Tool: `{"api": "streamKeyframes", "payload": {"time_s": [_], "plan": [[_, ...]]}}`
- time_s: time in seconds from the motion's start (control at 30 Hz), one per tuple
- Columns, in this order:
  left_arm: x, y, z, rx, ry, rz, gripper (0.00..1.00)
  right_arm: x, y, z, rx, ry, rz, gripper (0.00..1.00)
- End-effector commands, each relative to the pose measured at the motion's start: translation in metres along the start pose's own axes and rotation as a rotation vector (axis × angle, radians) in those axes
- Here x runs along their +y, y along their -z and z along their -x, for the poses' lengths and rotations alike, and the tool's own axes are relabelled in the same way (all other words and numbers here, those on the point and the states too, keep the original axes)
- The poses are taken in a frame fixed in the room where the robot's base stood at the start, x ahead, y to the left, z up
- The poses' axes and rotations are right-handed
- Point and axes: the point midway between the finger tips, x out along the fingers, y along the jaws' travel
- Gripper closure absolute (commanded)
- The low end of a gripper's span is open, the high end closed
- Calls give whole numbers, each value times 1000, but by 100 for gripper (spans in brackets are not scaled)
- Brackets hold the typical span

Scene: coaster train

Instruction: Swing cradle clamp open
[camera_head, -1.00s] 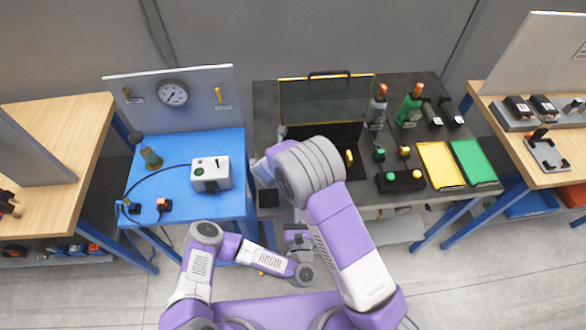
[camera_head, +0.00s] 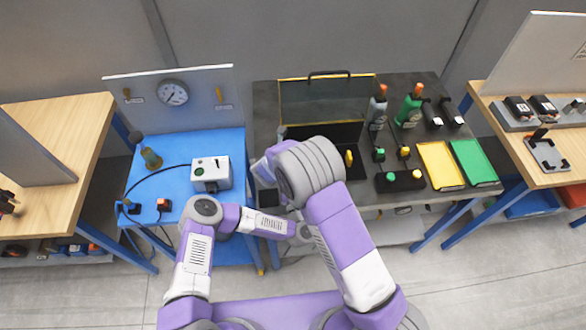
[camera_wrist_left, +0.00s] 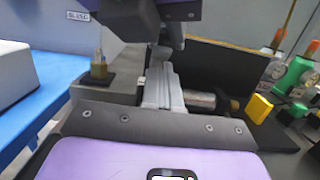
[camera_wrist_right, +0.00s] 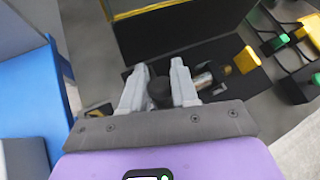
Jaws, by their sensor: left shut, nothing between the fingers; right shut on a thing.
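The cradle's dark base shows in the head view beside my right arm, with a yellow piece (camera_head: 348,158) on it. A metal cylinder (camera_wrist_right: 208,78) lies there in the right wrist view, with the yellow piece (camera_wrist_right: 247,60) at its right end. My right gripper (camera_wrist_right: 158,85) is shut on a dark round knob (camera_wrist_right: 160,94) left of the cylinder; whether this is the clamp's handle I cannot tell. My left gripper (camera_wrist_left: 163,85) is shut and empty, close to the cylinder (camera_wrist_left: 203,101). In the head view both grippers are hidden by my arms.
A dark workbench (camera_head: 265,105) holds a black panel, bottles, a yellow tray (camera_head: 440,165) and a green tray (camera_head: 475,163). A blue table (camera_head: 225,150) with a white box (camera_head: 210,175) stands to the left. My two arms are close together at the bench's front edge.

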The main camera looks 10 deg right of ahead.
Motion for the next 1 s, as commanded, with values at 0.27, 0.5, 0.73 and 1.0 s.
{"api": "streamKeyframes", "payload": {"time_s": [0.27, 0.5, 0.73, 1.0], "plan": [[0, -7, -7, 1, 1, 0, 100, 0, -2, 0, -4, 0, -1, 100], [0, -8, -7, 2, 0, 0, 100, 0, -2, 0, -4, 0, -1, 100], [1, -19, -17, 55, -2, 0, 100, 0, -2, 0, -4, 0, -1, 100], [1, -22, -19, 53, -3, 1, 100, 0, 1, 1, 1, 0, 1, 70]]}}
